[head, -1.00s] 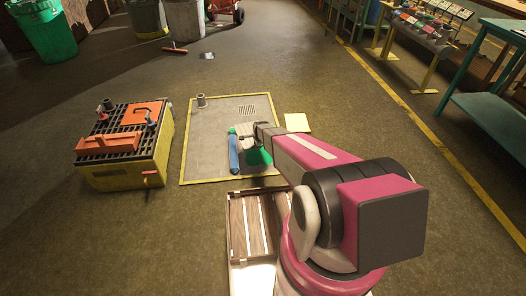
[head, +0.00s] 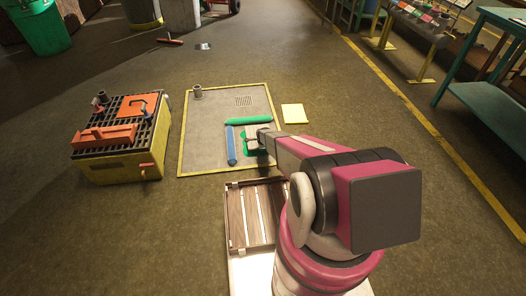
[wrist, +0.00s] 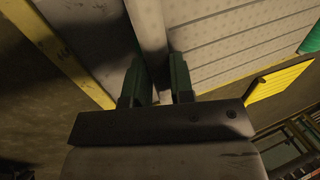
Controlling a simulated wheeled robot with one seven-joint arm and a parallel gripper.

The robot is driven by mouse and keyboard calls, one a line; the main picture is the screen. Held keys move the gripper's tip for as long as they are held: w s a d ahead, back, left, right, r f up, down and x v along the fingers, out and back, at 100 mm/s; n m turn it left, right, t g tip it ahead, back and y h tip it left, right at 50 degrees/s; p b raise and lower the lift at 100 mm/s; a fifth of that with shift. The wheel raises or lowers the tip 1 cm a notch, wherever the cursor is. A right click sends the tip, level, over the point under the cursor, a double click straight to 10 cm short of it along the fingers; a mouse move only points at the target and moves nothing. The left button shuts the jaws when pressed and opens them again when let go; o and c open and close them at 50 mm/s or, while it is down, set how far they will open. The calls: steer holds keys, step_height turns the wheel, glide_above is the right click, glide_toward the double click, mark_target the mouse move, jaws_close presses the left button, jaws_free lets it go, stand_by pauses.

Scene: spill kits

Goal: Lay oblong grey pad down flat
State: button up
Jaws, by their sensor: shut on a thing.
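My gripper (head: 254,143) is low over the large grey mat (head: 205,135), right of the blue roll and just in front of the green roll. In the wrist view its two dark green fingers (wrist: 158,82) are shut on a grey strip (wrist: 148,30), which looks like the oblong grey pad seen edge-on. In the head view I cannot make out the pad apart from the gripper and the mat. Whether its lower edge touches the mat cannot be told. A green patch (head: 248,152) shows around and below the gripper.
A blue roll (head: 231,146) and a green roll (head: 248,121) lie on the mat. A grey cup (head: 197,91) stands at its back left. A grated yellow bin (head: 125,165) stands left. A slatted crate (head: 235,247) is nearer.

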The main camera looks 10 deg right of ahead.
mark_target(263, 153)
steer(key=shift+w+d+f, duration=0.6)
steer(key=shift+w+f, duration=0.05)
steer(key=shift+w, duration=0.05)
steer(key=shift+f, duration=1.9)
steer(key=o, duration=0.9)
steer(key=shift+s+r, duration=0.1)
steer(key=shift+r, duration=0.05)
